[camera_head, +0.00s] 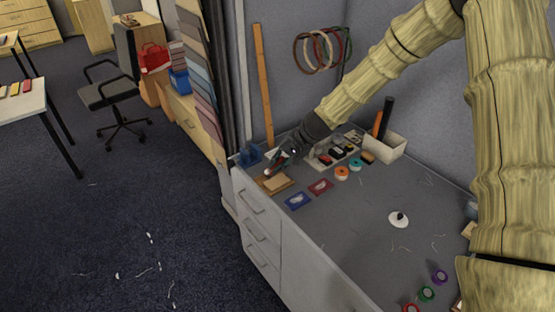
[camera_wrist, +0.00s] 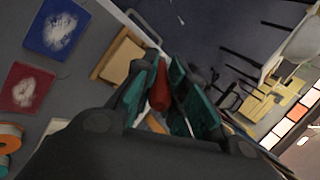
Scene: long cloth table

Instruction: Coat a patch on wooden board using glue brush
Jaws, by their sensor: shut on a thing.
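My gripper (camera_head: 276,164) is at the far left end of the grey worktop, above the wooden board (camera_head: 277,183). In the wrist view its teal-lined fingers (camera_wrist: 168,90) are shut on a slim thing with a red part (camera_wrist: 159,92), which looks like the glue brush. A red end also shows under the fingers in the head view. The bristles cannot be made out, nor whether they touch the board. The wooden board also shows in the wrist view (camera_wrist: 119,57), beside the fingers near the worktop edge. No coated patch can be made out on it.
A blue card (camera_head: 298,200) and a red card (camera_head: 320,187), each with a white smear, lie close by. An orange tape roll (camera_head: 341,173), a tray of small items (camera_head: 335,150) and a white box (camera_head: 384,146) stand behind. The worktop's middle is mostly clear.

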